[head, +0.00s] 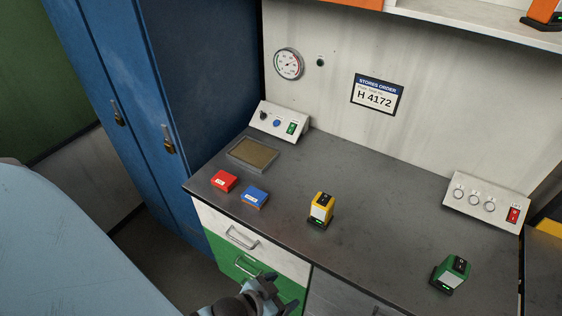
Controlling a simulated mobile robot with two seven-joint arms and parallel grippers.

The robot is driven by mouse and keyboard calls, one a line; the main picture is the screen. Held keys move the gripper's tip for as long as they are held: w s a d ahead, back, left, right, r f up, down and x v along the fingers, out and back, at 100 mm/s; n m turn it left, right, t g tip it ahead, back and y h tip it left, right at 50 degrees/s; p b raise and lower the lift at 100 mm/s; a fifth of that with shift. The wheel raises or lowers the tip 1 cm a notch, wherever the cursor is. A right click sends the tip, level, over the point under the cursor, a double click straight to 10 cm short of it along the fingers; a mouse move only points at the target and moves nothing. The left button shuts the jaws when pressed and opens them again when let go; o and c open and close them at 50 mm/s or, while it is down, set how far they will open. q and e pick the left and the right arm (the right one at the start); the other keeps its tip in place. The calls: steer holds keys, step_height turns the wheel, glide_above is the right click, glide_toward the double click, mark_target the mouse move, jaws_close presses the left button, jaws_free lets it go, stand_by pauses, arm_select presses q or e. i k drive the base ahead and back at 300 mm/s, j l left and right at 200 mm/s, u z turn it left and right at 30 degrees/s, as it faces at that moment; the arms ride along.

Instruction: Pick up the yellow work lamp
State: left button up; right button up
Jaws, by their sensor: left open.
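The yellow work lamp (321,207) stands upright on the dark grey worktop (365,212), near its front edge. It has a black top, a pale front panel and a black base with a small green light. My left gripper (277,291) is at the bottom of the head view, in front of the drawers and to the lower left of the lamp. It is open and apart from the lamp. My right gripper is not in view.
A green lamp (451,273) stands to the right. A red box (223,181), a blue box (255,197) and a shallow tray (234,152) lie to the left. Two control boxes (279,122) (485,203) stand at the back. The worktop between the lamps is clear.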

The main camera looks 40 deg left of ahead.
mark_target(321, 216)
steer(key=j+u, duration=0.1)
steer(key=u, duration=0.6)
steer(key=i, duration=0.05)
